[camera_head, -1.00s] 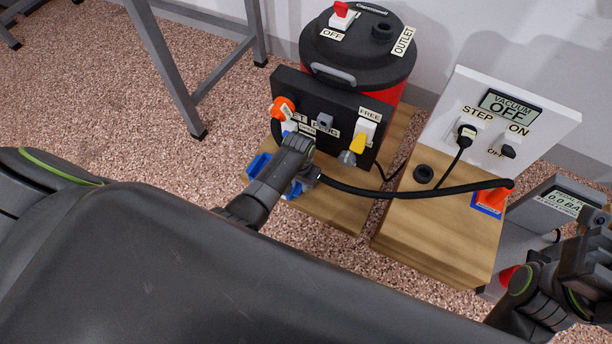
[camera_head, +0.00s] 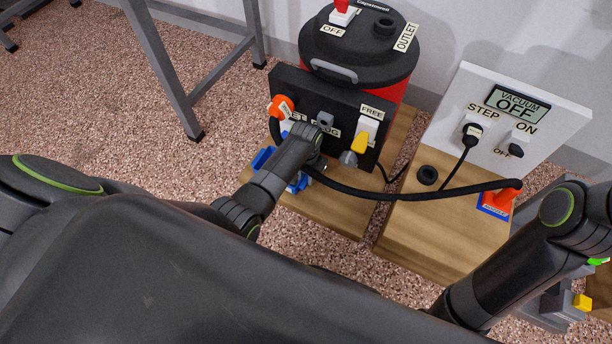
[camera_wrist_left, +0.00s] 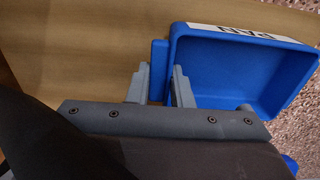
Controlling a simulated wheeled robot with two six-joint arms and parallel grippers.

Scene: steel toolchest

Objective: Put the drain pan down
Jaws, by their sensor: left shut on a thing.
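The drain pan (camera_wrist_left: 240,62) is a blue, shallow open tray with a white label on its wall. My left gripper (camera_wrist_left: 160,88) is shut on a blue tab at its side in the left wrist view. The pan looks empty; its right side shows against the speckled floor and its left side against wood. In the head view, blue parts of the pan (camera_head: 263,158) show beside my left wrist, at the left edge of the wooden base below the black panel. I cannot tell whether it touches the wood.
A black panel (camera_head: 290,84) with an orange knob and yellow-handled valve stands before the red-and-black vacuum (camera_head: 360,50). A black hose (camera_head: 420,191) crosses right to an orange fitting (camera_head: 502,200). The white switch panel (camera_head: 462,92) reads VACUUM OFF. Open floor (camera_head: 100,110) lies left.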

